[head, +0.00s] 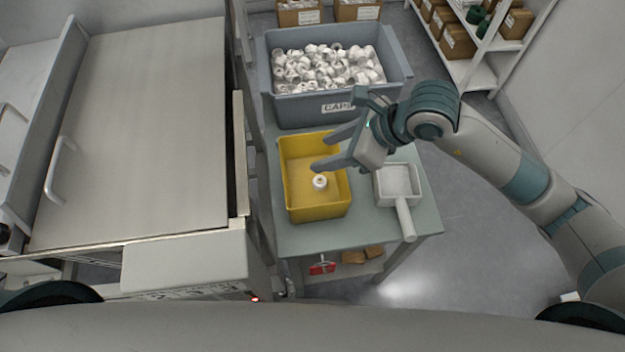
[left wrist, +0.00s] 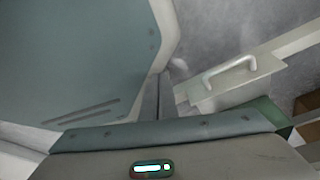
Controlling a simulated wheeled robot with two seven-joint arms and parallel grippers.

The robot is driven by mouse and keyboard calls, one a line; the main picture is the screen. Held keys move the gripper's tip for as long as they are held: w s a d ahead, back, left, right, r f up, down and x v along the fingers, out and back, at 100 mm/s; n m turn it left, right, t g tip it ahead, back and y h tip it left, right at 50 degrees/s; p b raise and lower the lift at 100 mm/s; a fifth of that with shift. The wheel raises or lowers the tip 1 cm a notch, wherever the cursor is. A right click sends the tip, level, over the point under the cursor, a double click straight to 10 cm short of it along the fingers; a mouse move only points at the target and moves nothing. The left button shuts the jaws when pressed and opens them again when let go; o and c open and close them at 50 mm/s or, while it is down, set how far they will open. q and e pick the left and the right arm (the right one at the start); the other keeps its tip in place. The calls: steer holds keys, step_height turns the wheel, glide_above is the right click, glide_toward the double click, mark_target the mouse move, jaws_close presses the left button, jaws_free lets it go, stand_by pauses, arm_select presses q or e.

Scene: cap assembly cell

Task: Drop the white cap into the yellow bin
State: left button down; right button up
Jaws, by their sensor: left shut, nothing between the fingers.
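The yellow bin (head: 291,200) stands on the grey-green table in the head view. A small white cap (head: 320,183) shows within the bin's outline, just below my right gripper (head: 321,151). I cannot tell whether the cap rests on the bin floor or is in the air. My right gripper is over the bin, its fingers spread open and apart from the cap. My left gripper is outside the head view.
A grey crate (head: 296,107) full of white caps stands behind the bin. A white scoop (head: 404,215) lies right of the bin. A large metal-topped cabinet (head: 140,130) fills the left. A shelf (head: 475,75) with boxes stands at the back right.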

arm_select(q)
steer(key=s+a+r+g+p, duration=0.2)
steer(key=s+p, duration=0.3)
steer(key=s, duration=0.3)
steer(key=shift+a+r+y, duration=0.4)
steer(key=shift+a+r, duration=0.1)
steer(key=shift+a, duration=0.1)
arm_select(e)
steer(key=v, duration=1.7)
steer(key=shift+d, duration=0.2)
steer(key=shift+s+r, duration=0.1)
steer(key=shift+r, duration=0.05)
